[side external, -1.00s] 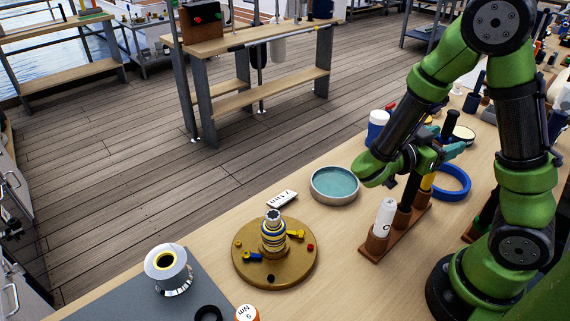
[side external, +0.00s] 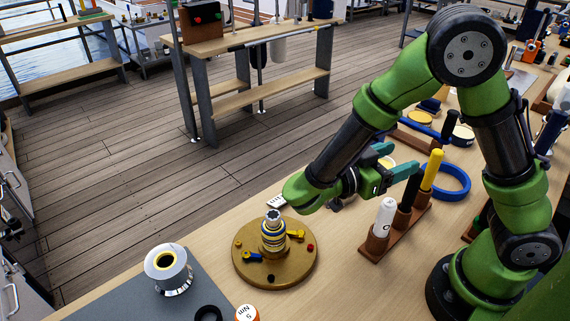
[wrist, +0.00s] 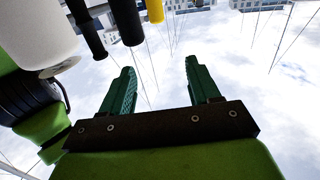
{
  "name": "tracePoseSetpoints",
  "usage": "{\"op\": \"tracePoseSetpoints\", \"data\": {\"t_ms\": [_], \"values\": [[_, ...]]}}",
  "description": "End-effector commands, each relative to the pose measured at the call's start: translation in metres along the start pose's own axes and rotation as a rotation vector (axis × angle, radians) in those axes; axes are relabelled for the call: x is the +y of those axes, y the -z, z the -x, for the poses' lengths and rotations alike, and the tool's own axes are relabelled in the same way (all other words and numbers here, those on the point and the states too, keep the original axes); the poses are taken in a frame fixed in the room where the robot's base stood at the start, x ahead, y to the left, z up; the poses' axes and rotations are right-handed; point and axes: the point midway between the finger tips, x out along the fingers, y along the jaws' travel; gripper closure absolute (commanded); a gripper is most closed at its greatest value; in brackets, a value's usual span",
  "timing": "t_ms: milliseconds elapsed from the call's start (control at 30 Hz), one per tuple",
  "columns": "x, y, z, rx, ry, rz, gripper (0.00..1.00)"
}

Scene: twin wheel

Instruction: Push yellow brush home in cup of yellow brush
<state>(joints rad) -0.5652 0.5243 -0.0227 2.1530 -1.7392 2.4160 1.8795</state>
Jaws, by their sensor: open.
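The yellow brush (side external: 433,169) stands nearly upright, leaning slightly right, at the far end of a brown rack (side external: 380,247). Its lower end meets the cup of the yellow brush (side external: 423,205); how deep it sits I cannot tell. A black handle (side external: 408,190) and a white, marked cylinder (side external: 384,217) stand in the nearer cups. My gripper (side external: 396,159) is open and empty, left of the yellow brush and apart from it, its green fingers pointing towards the rack's upper side. In the wrist view, the yellow brush (wrist: 155,10) shows at the top edge, beyond the fingertips.
A brass turntable (side external: 250,270) with a striped stack stands left of the rack. A blue ring (side external: 456,182) lies behind the yellow brush. A white spool-like part (side external: 166,262) stands on a grey mat. The wood between turntable and rack is clear.

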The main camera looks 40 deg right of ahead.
Motion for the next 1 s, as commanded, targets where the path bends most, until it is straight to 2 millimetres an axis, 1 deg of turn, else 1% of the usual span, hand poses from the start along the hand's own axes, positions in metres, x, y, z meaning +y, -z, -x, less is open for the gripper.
{"op": "tracePoseSetpoints", "data": {"t_ms": [33, 100, 233, 400, 667, 767, 833, 900, 1000], "values": [[-0.001, 0.0, 0.009, 0.001, 0.003, -0.001, 0.39], [-0.001, 0.0, 0.017, 0.001, 0.002, 0.0, 0.39], [0.0, 0.0, 0.025, 0.001, 0.0, 0.0, 0.39], [0.0, 0.0, 0.027, 0.001, -0.002, 0.0, 0.39], [0.0, 0.002, 0.024, -0.016, -0.01, 0.022, 0.39], [0.004, 0.005, 0.014, -0.102, -0.046, 0.135, 0.39], [0.009, 0.008, 0.003, -0.225, -0.074, 0.275, 0.39], [0.017, 0.008, -0.008, -0.394, -0.076, 0.439, 0.39], [0.029, 0.005, -0.015, -0.642, -0.016, 0.638, 0.39]]}}
